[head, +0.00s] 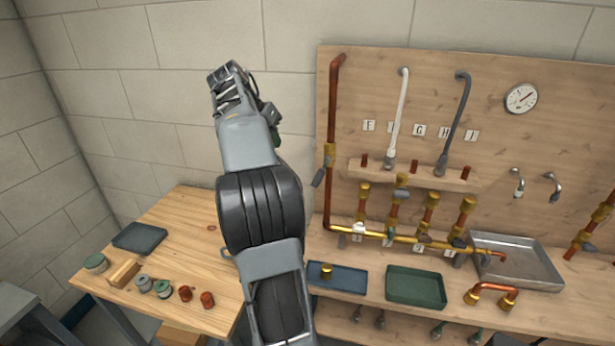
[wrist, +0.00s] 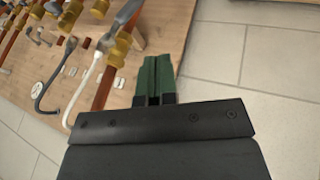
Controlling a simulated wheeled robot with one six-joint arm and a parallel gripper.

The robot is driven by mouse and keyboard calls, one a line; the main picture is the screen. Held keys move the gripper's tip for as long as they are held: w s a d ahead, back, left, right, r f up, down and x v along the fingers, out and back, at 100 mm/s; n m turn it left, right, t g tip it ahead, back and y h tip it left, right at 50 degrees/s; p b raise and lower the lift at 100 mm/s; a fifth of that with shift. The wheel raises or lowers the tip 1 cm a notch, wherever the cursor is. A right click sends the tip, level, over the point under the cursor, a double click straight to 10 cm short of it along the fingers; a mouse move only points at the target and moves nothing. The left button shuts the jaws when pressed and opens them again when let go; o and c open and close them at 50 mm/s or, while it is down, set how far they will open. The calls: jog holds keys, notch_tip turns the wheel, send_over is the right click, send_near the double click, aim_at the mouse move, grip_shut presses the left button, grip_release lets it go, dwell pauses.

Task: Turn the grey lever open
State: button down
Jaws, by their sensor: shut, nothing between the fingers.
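A grey lever (head: 319,177) sits on the brass valve (head: 329,153) of the tall copper pipe at the board's left edge. It hangs down and slants a little to the left of the pipe. In the wrist view the grey lever (wrist: 128,12) shows at the top, with the brass valve (wrist: 118,46) below it. My gripper (wrist: 160,62) has green fingers, shut and empty, to the right of the valve in that view and apart from the lever. In the head view my arm partly hides the gripper, left of the copper pipe.
The wooden board carries a white hose (head: 399,115), a grey hose (head: 458,115), a gauge (head: 521,97) and a brass manifold (head: 400,237) with several valves. Trays stand on the bench below. A side table (head: 190,235) at left holds small fittings. Bare wall lies behind my arm.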

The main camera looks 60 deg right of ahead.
aim_at(321, 172)
jog(key=s+d+f, duration=0.6)
jog(key=f, duration=0.4)
jog(key=shift+s+d+m, duration=0.2)
jog(key=shift+s+m, duration=0.1)
jog(key=shift+s, duration=0.05)
jog(key=shift+f, duration=0.1)
